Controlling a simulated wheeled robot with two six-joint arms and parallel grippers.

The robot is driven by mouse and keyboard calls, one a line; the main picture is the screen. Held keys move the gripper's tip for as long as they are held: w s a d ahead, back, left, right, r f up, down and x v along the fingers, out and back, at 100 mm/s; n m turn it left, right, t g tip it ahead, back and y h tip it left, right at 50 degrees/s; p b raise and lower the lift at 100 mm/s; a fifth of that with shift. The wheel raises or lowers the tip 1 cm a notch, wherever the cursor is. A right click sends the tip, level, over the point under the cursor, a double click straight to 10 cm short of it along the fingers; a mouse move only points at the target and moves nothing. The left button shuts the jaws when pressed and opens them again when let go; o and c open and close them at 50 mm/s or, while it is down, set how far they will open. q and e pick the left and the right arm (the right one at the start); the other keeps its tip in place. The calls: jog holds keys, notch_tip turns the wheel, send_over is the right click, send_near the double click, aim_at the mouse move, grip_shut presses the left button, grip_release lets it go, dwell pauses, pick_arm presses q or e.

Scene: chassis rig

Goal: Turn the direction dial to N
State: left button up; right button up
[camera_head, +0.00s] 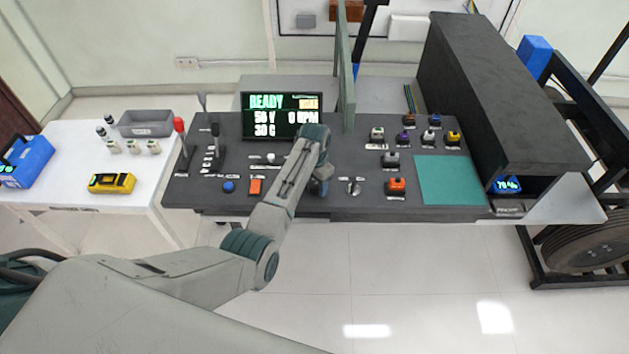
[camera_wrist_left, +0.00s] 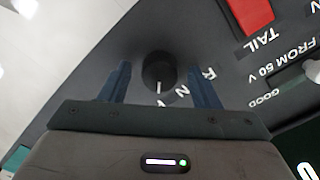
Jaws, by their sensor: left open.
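The direction dial (camera_wrist_left: 158,70) is a dark round knob with a white pointer line, seen in the left wrist view. Letters run beside it on the panel, R and N among them. The pointer faces down in that picture, to one side of the N; the mark it faces is partly hidden. My left gripper (camera_wrist_left: 165,72) is open, its two blue fingers on either side of the dial with gaps visible. My right gripper is not in view.
The dark console (camera_head: 330,208) carries an orange switch (camera_head: 255,187) left of my gripper and a small knob (camera_head: 353,187) to its right. The display (camera_head: 283,117) stands behind. Several coloured buttons and a teal mat (camera_head: 448,180) lie to the right.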

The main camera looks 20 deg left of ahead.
pick_arm(q)
jog(key=c, duration=1)
jog(key=n+p, duration=0.2)
jog(key=n, duration=0.1)
jog(key=shift+r, duration=0.15)
jog(key=n+p, duration=0.1)
jog(key=n, duration=0.2)
jog(key=shift+n+p, duration=0.6)
jog(key=shift+n, duration=0.8)
jog(key=o, duration=1)
